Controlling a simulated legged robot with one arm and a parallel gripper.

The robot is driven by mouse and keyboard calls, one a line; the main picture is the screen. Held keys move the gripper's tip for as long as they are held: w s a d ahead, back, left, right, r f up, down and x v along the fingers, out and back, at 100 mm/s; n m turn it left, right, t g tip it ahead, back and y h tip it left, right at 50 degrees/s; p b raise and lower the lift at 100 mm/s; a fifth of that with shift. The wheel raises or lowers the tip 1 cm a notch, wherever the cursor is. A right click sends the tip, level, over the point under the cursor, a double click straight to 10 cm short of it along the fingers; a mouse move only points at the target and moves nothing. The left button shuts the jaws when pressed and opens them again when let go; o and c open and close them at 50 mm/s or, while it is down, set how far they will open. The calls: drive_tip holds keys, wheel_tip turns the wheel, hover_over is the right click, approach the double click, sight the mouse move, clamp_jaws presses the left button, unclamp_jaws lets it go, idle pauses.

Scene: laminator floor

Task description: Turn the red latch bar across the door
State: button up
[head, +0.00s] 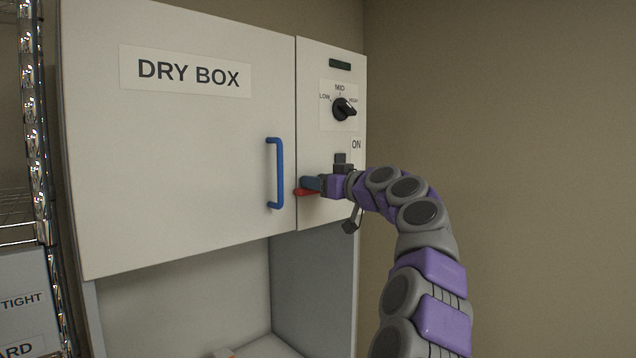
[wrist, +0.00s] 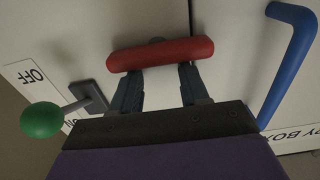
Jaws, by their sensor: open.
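The red latch bar (head: 305,192) lies level at the seam between the white door (head: 180,150) and the control panel (head: 315,130). In the wrist view, which is upside down, the red latch bar (wrist: 160,54) crosses the seam, with a small dark knob behind its middle. My gripper (head: 308,183) is at the bar, just above it in the head view. In the wrist view my gripper (wrist: 160,82) is open, its two fingers apart and reaching to the bar's edge. The bar covers the fingertips; I cannot tell whether they touch it.
A blue door handle (head: 275,173) stands left of the bar. A lever with a green ball (wrist: 42,120) stands near it on the panel, beside the OFF label (wrist: 30,80). A black dial (head: 343,109) is above. A wire rack (head: 38,150) is at far left.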

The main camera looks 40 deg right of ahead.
drive_tip(key=s+d, duration=0.1)
drive_tip(key=s, duration=1.6)
drive_tip(key=shift+d+b, duration=0.25)
drive_tip(key=shift+b, duration=0.1)
